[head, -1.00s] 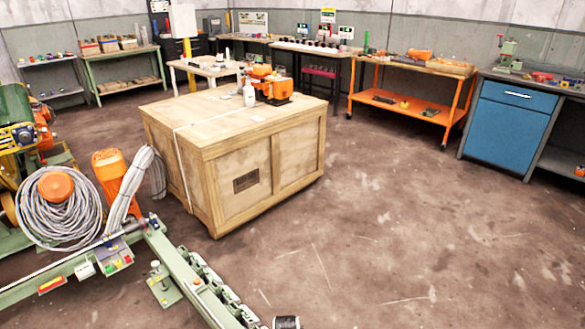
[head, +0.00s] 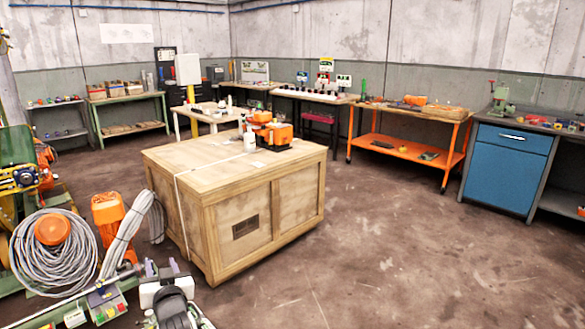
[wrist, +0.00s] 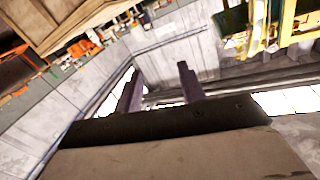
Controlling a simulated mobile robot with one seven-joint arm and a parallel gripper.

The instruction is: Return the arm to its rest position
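My gripper (wrist: 158,80) shows in the wrist view with its two dark fingers apart and nothing between them. It is tilted, with walls, a wooden crate and machinery behind it, and touches nothing that I can see. In the head view a white and dark part, which looks like my arm (head: 172,302), shows at the bottom edge, left of centre.
A large wooden crate (head: 290,203) stands mid-floor with an orange device (head: 268,131) and a white bottle (head: 250,138) on top. Cable coils (head: 55,265) and green machinery are at the left. An orange bench (head: 405,155) and blue cabinet (head: 507,167) stand at the right. Floor at front right is clear.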

